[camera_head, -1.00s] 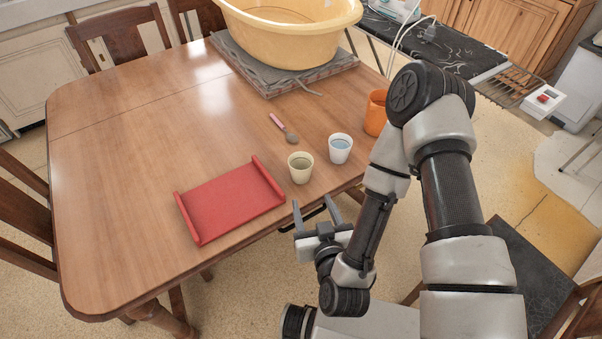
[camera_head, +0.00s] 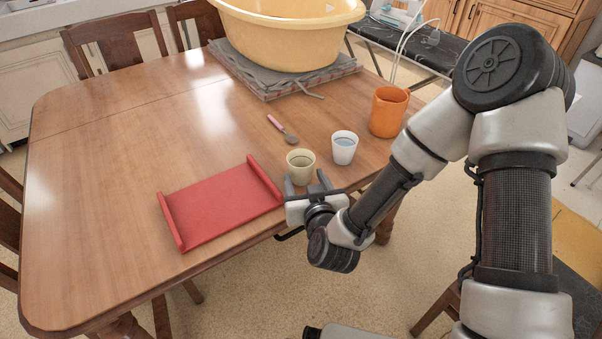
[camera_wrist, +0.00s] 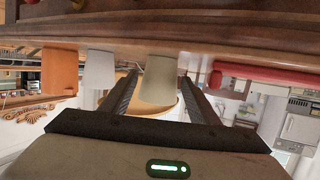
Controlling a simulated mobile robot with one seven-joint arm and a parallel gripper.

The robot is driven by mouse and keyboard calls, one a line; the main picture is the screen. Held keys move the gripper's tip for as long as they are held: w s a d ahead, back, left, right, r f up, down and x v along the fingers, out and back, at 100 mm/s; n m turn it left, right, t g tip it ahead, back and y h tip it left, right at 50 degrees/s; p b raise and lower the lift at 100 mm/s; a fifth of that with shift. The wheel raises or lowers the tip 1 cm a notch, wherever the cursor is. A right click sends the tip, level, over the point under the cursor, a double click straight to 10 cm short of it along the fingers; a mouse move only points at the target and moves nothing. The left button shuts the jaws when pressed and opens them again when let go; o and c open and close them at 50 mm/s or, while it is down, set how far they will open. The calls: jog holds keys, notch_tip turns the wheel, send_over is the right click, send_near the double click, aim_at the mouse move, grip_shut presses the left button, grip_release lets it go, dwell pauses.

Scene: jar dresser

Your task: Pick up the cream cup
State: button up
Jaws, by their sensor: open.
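The cream cup (camera_head: 301,163) stands upright on the wooden table near its front edge. My gripper (camera_head: 306,182) is open at the table edge, its two fingers pointing toward the cup from the near side. In the wrist view, which is upside down, the cream cup (camera_wrist: 159,80) appears between the two spread fingers of the gripper (camera_wrist: 158,95). I cannot tell from this whether the fingertips have reached the cup's sides. Its lower front is partly hidden by the gripper in the head view.
A white cup (camera_head: 344,147) with bluish contents stands close to the right of the cream cup. An orange pitcher (camera_head: 388,112) is farther right. A red tray (camera_head: 222,205) lies to the left. A spoon (camera_head: 282,129) lies behind. A yellow basin (camera_head: 287,40) sits at the back.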

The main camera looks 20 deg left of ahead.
aim_at(303, 176)
jog(key=b+x, duration=0.1)
jog(key=x, duration=0.4)
jog(key=shift+s, duration=0.1)
jog(key=c, duration=0.8)
jog(key=shift+o, duration=0.2)
